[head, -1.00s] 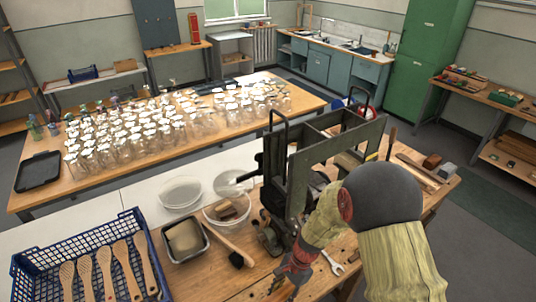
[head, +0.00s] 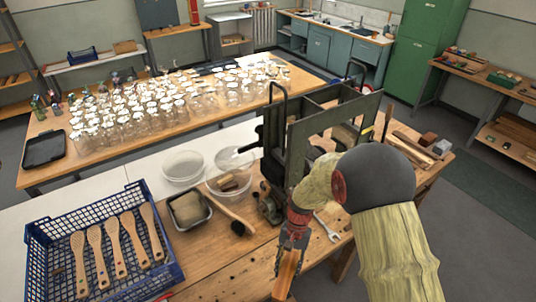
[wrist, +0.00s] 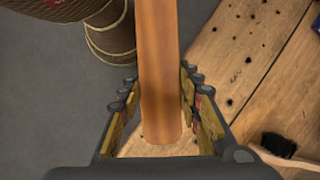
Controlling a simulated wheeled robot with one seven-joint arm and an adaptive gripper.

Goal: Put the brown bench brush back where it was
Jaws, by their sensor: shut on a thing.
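My gripper (wrist: 160,110) is shut on a smooth orange-brown wooden piece (wrist: 160,70), which looks like the brown bench brush. In the head view the piece (head: 287,274) hangs below the gripper (head: 291,250) near the front edge of the workbench. Its bristles do not show, and its lower end is cut off by the frame. In the wrist view the piece runs between the fingers, over the bench edge and the floor. A second brush with a pale handle and black bristles (head: 239,228) lies on the bench to the left; its black head (wrist: 278,145) also shows in the wrist view.
A blue crate (head: 176,268) with several wooden spatulas or brush backs stands at the left. A wrench (head: 327,227) lies to the right. Some bench in front is clear.

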